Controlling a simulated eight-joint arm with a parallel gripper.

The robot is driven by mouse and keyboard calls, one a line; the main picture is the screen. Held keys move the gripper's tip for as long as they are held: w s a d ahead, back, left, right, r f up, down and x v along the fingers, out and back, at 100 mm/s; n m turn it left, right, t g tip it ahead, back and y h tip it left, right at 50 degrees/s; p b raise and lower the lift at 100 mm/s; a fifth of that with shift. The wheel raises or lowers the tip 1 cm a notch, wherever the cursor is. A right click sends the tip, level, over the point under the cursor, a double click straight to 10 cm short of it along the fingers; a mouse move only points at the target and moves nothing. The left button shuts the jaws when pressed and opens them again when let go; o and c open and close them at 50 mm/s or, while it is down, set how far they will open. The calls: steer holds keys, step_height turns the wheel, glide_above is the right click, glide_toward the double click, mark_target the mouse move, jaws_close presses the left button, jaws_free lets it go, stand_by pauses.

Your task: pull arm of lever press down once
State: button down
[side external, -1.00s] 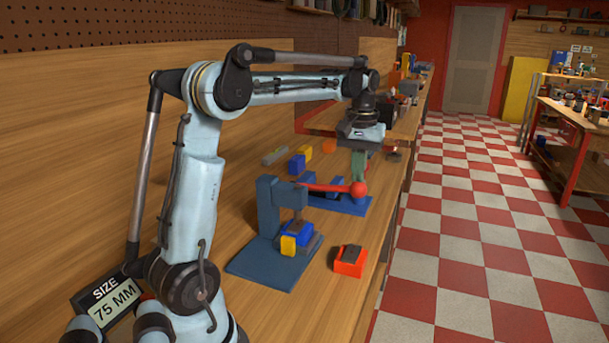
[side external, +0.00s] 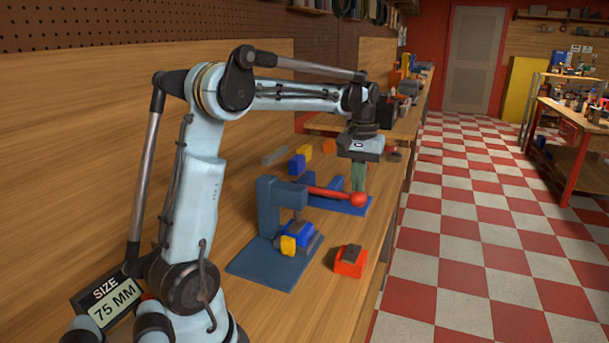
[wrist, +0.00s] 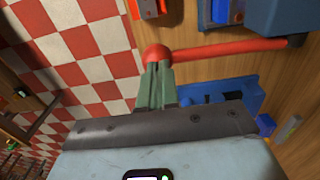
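The lever press (side external: 268,205) is a dark blue frame on a flat base on the bench. Its red arm (side external: 328,192) slopes down to the right and ends in a red ball (side external: 358,199); the arm also shows in the wrist view (wrist: 225,48). My gripper (side external: 358,189) points down with its green fingers right over the ball. In the wrist view the fingertips (wrist: 159,65) are close together and seem to touch the ball, which shows beyond them rather than between them. A blue block with a yellow part (side external: 288,245) sits under the press's ram.
A red-orange box with a dark top (side external: 348,262) stands right of the press near the bench edge. A blue base plate (side external: 345,206) lies behind the ball. Blue (side external: 297,164) and yellow (side external: 304,152) blocks lie farther back.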

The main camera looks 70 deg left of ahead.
steer(key=shift+f, duration=1.65)
step_height(320, 180, up, 16)
steer(key=s+a, duration=0.2)
steer(key=shift+s+f, duration=0.15)
steer(key=shift+f, duration=0.1)
stand_by(1.0)
steer(key=shift+a, duration=0.1)
step_height(320, 180, up, 6)
stand_by(0.7)
